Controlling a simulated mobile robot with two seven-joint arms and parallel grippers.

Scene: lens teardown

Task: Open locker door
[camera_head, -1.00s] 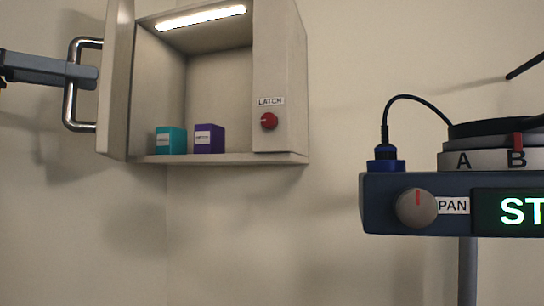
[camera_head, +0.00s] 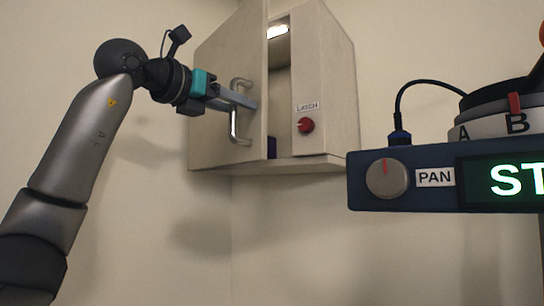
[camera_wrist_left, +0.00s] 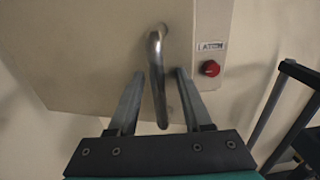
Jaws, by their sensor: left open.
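The locker (camera_head: 330,90) is a pale wall cabinet. Its door (camera_head: 225,70) stands partly open, its outer face towards me, with a narrow gap at its right edge. A metal bar handle (camera_head: 234,128) is on the door. My left gripper (camera_head: 248,102) is at the handle. In the left wrist view my left gripper (camera_wrist_left: 160,73) is open, one finger on each side of the handle (camera_wrist_left: 157,90), with visible gaps. The red latch knob (camera_head: 305,125) sits on the locker's front panel under a LATCH label. My right gripper is out of view.
Through the gap I see a lit lamp (camera_head: 278,31) and part of a purple box (camera_head: 271,147). A blue console (camera_head: 420,200) with a PAN knob (camera_head: 387,178) and a lettered ring (camera_head: 500,124) stands at the right. Bare wall lies below the locker.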

